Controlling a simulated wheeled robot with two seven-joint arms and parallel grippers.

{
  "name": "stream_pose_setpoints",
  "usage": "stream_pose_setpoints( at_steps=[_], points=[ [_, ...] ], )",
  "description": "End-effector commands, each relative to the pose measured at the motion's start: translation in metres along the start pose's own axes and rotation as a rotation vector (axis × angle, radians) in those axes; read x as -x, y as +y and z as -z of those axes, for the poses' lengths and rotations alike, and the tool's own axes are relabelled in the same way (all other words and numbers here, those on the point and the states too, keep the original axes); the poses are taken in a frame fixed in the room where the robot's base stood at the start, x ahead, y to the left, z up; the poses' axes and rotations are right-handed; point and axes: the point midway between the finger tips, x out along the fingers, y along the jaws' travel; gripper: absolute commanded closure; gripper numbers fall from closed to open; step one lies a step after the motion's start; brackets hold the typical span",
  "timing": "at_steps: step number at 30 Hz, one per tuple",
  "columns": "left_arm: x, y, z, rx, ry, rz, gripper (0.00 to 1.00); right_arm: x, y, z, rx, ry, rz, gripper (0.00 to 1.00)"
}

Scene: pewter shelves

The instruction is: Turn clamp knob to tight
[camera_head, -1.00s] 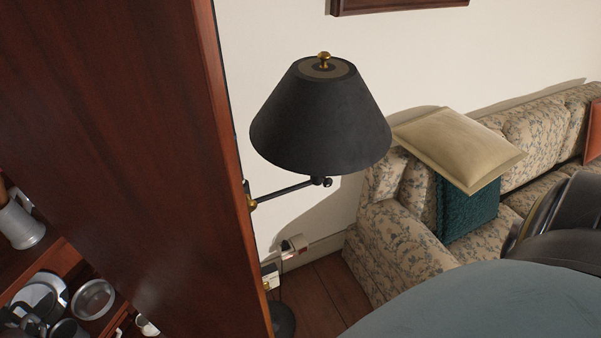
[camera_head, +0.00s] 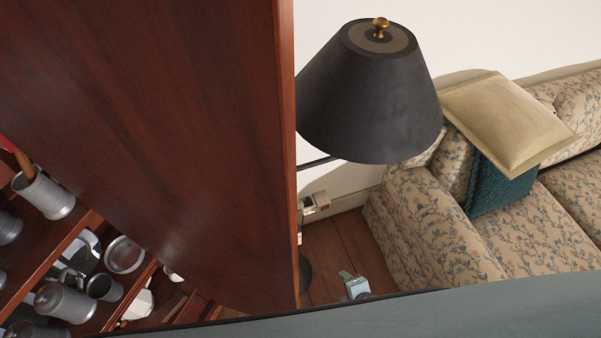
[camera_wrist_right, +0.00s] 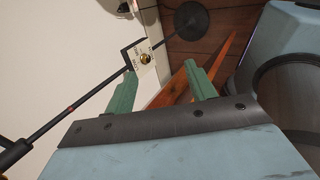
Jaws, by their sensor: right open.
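The clamp knob (camera_wrist_right: 146,58) is a small brass knob on a cream plate (camera_wrist_right: 139,49) with dark lettering too small to read. The plate sits on the dark lamp pole (camera_wrist_right: 95,92) in the right wrist view. My right gripper (camera_wrist_right: 160,67) has two green fingers, spread apart and empty. The knob appears between and beyond the fingertips, nearer the left finger, with no visible contact. In the head view the right gripper (camera_head: 346,275) shows low beside the shelf panel. My left gripper is not in view.
A tall wooden shelf side panel (camera_head: 190,130) stands left of the lamp, with pewter mugs (camera_head: 45,195) on shelves beyond. The black lampshade (camera_head: 370,100) overhangs the area. A floral sofa (camera_head: 430,225) stands at right. Wooden floor (camera_head: 335,250) shows between panel and sofa.

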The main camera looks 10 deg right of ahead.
Motion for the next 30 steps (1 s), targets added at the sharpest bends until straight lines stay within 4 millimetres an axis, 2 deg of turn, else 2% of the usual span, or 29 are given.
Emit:
stream_pose_setpoints(
  at_steps=[1, 3, 6, 9, 12, 16, 19, 22, 26, 30],
  points=[
    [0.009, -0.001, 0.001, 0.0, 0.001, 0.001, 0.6, 0.018, 0.038, 0.011, 0.165, 0.007, -0.071, 0.45],
    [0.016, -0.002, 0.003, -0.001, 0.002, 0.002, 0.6, 0.041, 0.082, 0.026, 0.398, -0.002, -0.166, 0.45],
    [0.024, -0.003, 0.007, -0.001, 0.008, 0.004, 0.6, 0.079, 0.139, 0.047, 0.704, -0.047, -0.296, 0.45],
    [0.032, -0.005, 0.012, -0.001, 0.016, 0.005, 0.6, 0.119, 0.187, 0.064, 0.953, -0.121, -0.406, 0.45],
    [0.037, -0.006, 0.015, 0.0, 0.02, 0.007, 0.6, 0.153, 0.22, 0.074, 1.133, -0.198, -0.483, 0.45],
    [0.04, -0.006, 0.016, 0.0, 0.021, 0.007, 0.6, 0.181, 0.244, 0.082, 1.271, -0.272, -0.539, 0.45],
    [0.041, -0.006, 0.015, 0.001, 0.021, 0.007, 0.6, 0.189, 0.253, 0.084, 1.315, -0.3, -0.555, 0.45],
    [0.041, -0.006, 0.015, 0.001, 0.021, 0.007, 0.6, 0.185, 0.259, 0.086, 1.327, -0.309, -0.56, 0.45],
    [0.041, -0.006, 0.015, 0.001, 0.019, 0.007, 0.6, 0.167, 0.271, 0.088, 1.325, -0.308, -0.561, 0.45],
    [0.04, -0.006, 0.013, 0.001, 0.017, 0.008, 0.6, 0.141, 0.287, 0.091, 1.323, -0.307, -0.561, 0.45]
  ],
)
